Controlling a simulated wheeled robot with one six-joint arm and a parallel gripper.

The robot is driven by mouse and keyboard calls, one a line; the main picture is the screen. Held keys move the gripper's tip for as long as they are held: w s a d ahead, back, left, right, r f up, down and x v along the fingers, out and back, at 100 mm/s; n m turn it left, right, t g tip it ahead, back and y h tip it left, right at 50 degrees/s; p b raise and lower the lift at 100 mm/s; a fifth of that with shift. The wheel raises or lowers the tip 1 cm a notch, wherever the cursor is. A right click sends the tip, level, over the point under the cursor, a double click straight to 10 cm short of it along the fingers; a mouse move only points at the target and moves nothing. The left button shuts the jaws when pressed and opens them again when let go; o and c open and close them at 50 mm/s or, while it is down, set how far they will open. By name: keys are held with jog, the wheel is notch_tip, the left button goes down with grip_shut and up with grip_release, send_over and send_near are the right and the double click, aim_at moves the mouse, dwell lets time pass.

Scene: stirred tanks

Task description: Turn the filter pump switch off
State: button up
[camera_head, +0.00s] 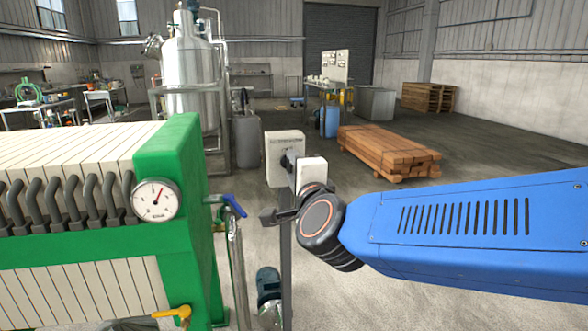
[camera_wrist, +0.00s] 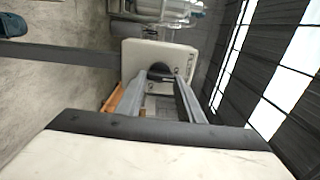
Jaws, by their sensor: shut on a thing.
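The filter pump switch is a pale box (camera_head: 285,142) on a post, to the right of the green filter press. In the wrist view the box (camera_wrist: 131,55) is turned on its side, with a dark round knob (camera_wrist: 160,69) on its face. My gripper (camera_head: 289,162) reaches the front of the box from the right. In the wrist view my two grey fingers (camera_wrist: 162,80) lie on either side of the knob and are shut on it. The fingers hide much of the knob, so its setting cannot be read.
The green filter press (camera_head: 183,150) with a dial gauge (camera_head: 156,199) and a blue-handled valve (camera_head: 234,205) stands close on the left. A green pump (camera_head: 268,284) sits low by the post. A timber stack (camera_head: 390,151) lies behind on open floor.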

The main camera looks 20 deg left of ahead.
dwell(0.3)
jog(key=o, duration=1.1)
jog(key=shift+c, duration=0.2)
jog(key=v, duration=1.7)
jog(key=shift+s, duration=0.2)
